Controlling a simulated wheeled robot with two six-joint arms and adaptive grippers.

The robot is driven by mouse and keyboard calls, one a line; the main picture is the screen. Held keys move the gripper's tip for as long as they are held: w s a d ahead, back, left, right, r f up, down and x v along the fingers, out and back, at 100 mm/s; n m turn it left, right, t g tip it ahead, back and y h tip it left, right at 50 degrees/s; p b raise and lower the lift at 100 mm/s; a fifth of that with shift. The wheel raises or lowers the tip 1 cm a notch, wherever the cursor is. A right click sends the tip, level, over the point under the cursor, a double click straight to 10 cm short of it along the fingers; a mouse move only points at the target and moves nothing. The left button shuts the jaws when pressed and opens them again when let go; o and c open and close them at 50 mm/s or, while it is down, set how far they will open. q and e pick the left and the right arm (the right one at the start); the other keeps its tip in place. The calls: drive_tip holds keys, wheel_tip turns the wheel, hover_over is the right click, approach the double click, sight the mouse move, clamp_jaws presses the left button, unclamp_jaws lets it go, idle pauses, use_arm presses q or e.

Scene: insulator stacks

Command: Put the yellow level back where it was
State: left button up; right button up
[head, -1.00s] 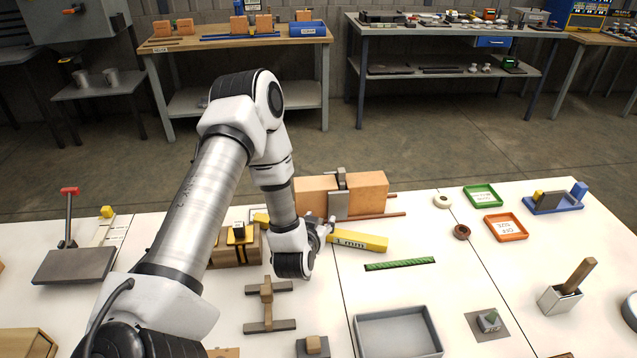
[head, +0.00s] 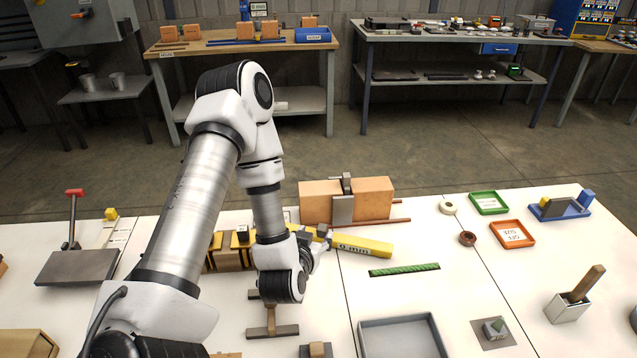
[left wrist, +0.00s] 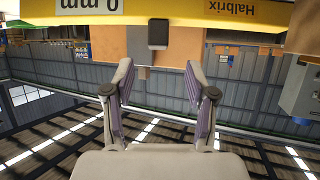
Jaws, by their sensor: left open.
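The yellow level (head: 362,248) lies on the white table in front of the orange bricks (head: 375,198), slanting slightly. My arm hides part of its left side. My left gripper (head: 322,245) is open, on the near side of the level. In the left wrist view the level (left wrist: 175,14) crosses the top of the picture, with "0 mm" and "Halbrix" printed on it. The two fingers of the left gripper (left wrist: 158,88) stand apart below it with nothing between them. My right gripper is not in view.
A brown block with black and yellow bands (head: 222,255) stands left of the gripper, partly hidden. A wooden stand (head: 272,331) is in front. A green strip (head: 404,269) and grey tray (head: 402,326) lie to the right. A grey clamp (head: 343,208) is on the bricks.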

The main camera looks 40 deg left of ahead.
sight(323, 224)
use_arm(q)
drive_tip(key=p+x, duration=0.1)
drive_tip(key=x, duration=0.7)
drive_tip(key=shift+r, duration=0.15)
drive_tip(key=shift+d+r, duration=0.1)
clamp_jaws()
